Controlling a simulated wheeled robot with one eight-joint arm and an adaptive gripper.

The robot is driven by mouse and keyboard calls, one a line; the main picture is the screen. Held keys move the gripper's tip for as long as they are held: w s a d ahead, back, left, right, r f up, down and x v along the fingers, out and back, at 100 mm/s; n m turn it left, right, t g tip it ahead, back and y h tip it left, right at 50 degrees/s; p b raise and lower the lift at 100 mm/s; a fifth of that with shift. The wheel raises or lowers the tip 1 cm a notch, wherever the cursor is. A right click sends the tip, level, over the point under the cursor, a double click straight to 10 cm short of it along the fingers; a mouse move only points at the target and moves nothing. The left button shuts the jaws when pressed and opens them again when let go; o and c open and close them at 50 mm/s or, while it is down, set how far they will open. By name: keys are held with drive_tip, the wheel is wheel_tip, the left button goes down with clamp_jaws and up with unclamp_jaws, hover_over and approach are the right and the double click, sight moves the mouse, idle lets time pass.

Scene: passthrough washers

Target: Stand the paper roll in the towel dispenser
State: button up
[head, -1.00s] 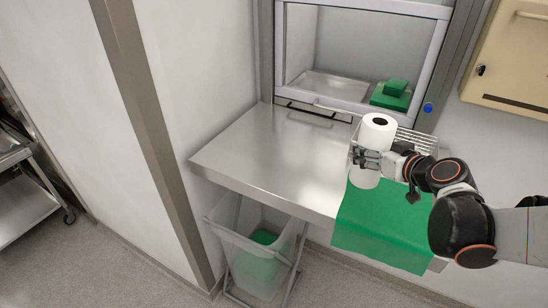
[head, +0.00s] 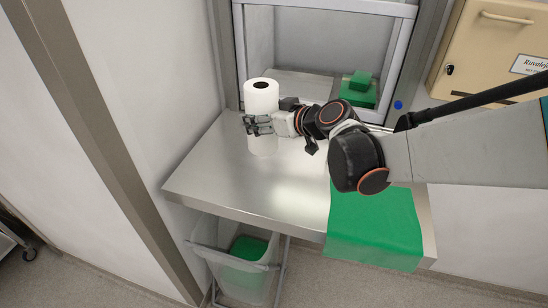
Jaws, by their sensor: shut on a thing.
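The white paper roll (head: 261,95) is upright, its dark core hole facing up. My gripper (head: 257,125) is shut on the paper roll from the right, around its middle. The roll is in front of the pass-through window's left frame, over the steel counter; I cannot tell whether its bottom touches the counter. A beige wall box (head: 492,45) with a handle, a lock and a label is at the upper right. I cannot tell whether it is the towel dispenser.
The steel counter (head: 215,170) is clear at the left and front. A green cloth (head: 375,228) hangs over its front edge. Green blocks (head: 358,92) sit in the window opening. A bin (head: 236,270) stands below. My arm crosses the right side and hides part of the counter.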

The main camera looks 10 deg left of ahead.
wheel_tip(320, 180, down, 20)
drive_tip(key=b, duration=1.3)
drive_tip(key=shift+r, duration=0.2)
drive_tip(key=shift+f, duration=0.15)
drive_tip(key=o, duration=1.3)
